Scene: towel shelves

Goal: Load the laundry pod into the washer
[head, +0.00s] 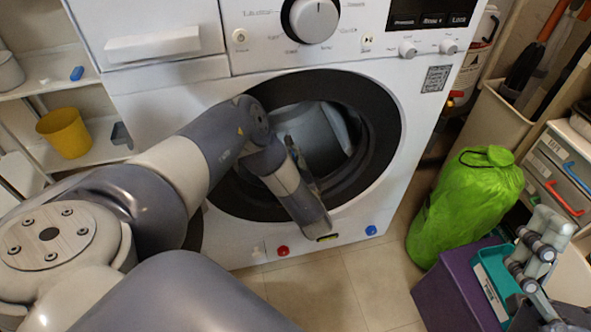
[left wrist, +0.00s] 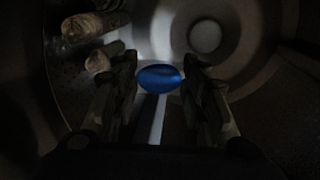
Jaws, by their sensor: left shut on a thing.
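The white washer (head: 240,245) stands in front of me with its round opening uncovered and its grey drum (head: 310,130) showing inside a dark ring. My left arm crosses its front, and its wrist is at the opening. My left gripper (left wrist: 163,80) is shut on the blue laundry pod (left wrist: 160,77), which sits between its fingertips. Dim, curved drum-like walls surround it in the left wrist view. The pod is hidden in the head view. My right gripper (head: 535,255) is at the lower right, over the bins; its finger opening is unclear.
A green drawstring bag (head: 468,200) stands right of the washer, beside a purple box (head: 450,290) and a teal bin (head: 490,280). Shelves at left hold a yellow cup (head: 65,133). Brownish lumps (left wrist: 90,27) lie left of the pod. Floor before the washer is clear.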

